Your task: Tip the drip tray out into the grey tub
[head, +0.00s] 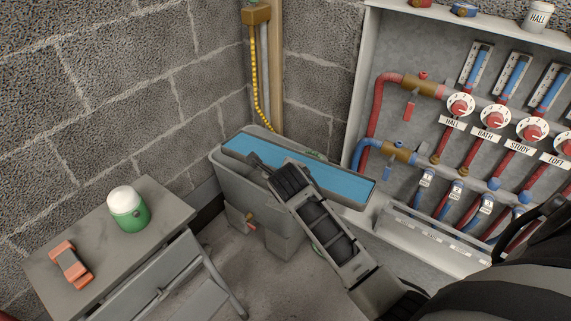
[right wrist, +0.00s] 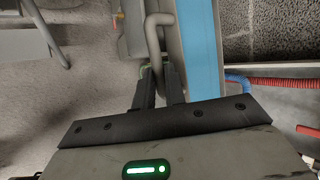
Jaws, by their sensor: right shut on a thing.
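The drip tray (head: 340,187) is a long, narrow grey tray with blue liquid (head: 295,167) along its length. It is over the grey tub (head: 232,180), with its right end reaching past the tub; it looks roughly level. My right gripper (head: 262,168) is at the tray's near side. In the right wrist view, its fingers (right wrist: 160,88) are shut on the tray's bent grey handle (right wrist: 153,38), and the blue liquid (right wrist: 200,50) shows to the right. The tub has a brass tap low on its front. Much of the tub's opening is hidden under the tray. My left gripper is out of view.
A grey folding table (head: 170,222) on the left holds a green, white-topped container (head: 129,212) and an orange object (head: 70,264). A manifold cabinet (head: 367,110) with red and blue pipes stands close on the right. Block walls are behind.

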